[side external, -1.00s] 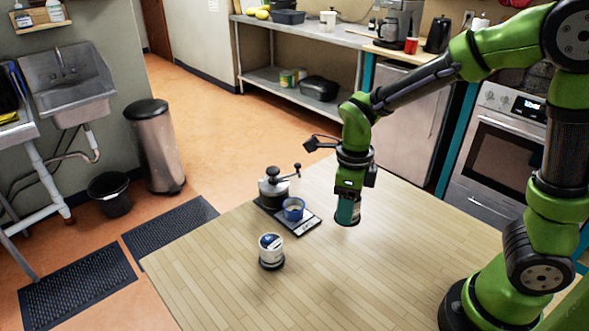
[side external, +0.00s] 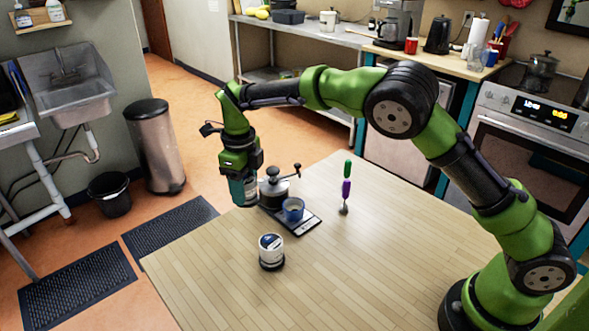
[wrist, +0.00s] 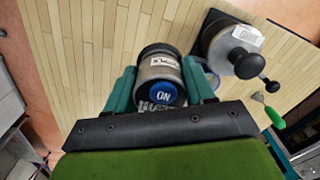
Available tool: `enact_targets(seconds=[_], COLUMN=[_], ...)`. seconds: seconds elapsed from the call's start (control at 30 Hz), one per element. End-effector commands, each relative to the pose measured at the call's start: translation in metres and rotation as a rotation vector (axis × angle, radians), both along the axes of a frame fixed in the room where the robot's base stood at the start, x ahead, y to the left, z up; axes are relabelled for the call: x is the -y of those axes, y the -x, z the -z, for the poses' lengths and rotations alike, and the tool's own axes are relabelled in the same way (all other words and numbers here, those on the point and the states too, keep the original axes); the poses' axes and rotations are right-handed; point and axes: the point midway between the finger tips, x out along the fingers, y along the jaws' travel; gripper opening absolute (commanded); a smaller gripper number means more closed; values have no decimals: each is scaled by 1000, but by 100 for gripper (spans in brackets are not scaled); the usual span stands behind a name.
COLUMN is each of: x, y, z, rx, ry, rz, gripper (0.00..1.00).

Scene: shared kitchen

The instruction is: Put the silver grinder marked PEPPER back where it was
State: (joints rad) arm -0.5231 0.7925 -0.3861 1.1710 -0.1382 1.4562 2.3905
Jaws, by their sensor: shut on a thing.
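My gripper hangs over the back left part of the table, left of the coffee mill. A second, similar grinder (side external: 271,252) stands upright on the table, in front and to the right; its marking is unreadable here.
The coffee mill (side external: 273,188) with a crank stands close to my gripper, also in the wrist view (wrist: 232,45). A blue cup (side external: 293,208) sits on a dark scale (side external: 307,224). The table's (side external: 380,270) front and right are clear.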

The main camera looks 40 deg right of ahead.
Motion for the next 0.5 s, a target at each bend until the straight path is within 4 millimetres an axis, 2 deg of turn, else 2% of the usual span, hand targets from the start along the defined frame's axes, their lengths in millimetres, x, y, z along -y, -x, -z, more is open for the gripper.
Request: enact_targets(seconds=[0.13, 0.4, 0.5], x=[-8, -8, -8], y=[-4, -1, -1], z=[-9, 39, 48], rx=[3, -1, 1], ry=[1, 2, 0], rz=[6, 12, 12], gripper=[4, 4, 4])
